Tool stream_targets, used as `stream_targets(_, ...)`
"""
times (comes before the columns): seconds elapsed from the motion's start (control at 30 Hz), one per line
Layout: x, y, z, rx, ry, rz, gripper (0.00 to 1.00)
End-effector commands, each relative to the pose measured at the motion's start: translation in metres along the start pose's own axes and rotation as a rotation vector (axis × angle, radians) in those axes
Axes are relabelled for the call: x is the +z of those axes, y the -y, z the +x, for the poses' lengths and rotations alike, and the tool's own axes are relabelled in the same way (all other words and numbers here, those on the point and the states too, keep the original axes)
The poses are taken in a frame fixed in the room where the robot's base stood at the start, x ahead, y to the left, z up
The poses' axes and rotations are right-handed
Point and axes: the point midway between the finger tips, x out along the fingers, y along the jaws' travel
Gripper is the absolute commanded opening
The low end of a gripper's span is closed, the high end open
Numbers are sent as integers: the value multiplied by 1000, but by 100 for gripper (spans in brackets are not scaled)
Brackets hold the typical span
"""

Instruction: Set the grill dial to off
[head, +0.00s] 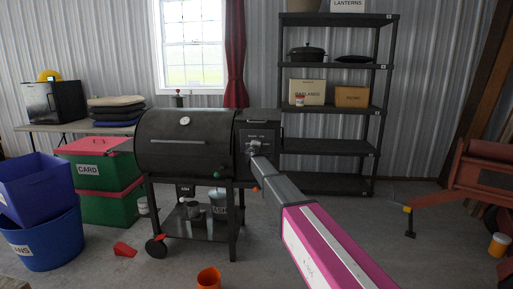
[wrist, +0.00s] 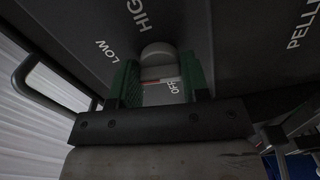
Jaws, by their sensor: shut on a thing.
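The black pellet grill (head: 185,155) stands left of centre in the head view, its lid down. Its control panel (head: 265,132) is on the right end. The grey grill dial (wrist: 158,52) shows in the wrist view between the green-lined fingers of my gripper (wrist: 160,82). My gripper (head: 253,150) is shut on the dial at the panel face. The panel lettering LOW, HIGH and OFF shows around the dial, with OFF near the right finger. A thin red line shows between the fingers. I cannot tell which setting the dial points to.
A black shelf rack (head: 330,147) stands behind the grill to the right. Green bins (head: 105,207) and a blue tub (head: 50,245) are to the left. An orange bucket (head: 208,278) is on the floor in front. The floor right of my arm is mostly clear.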

Motion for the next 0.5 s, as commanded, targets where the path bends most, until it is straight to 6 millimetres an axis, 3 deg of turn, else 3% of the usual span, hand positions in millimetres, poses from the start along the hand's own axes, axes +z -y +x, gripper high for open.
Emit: stream_targets(0.5, 0, 1, -1, -1, -1, -489, 19)
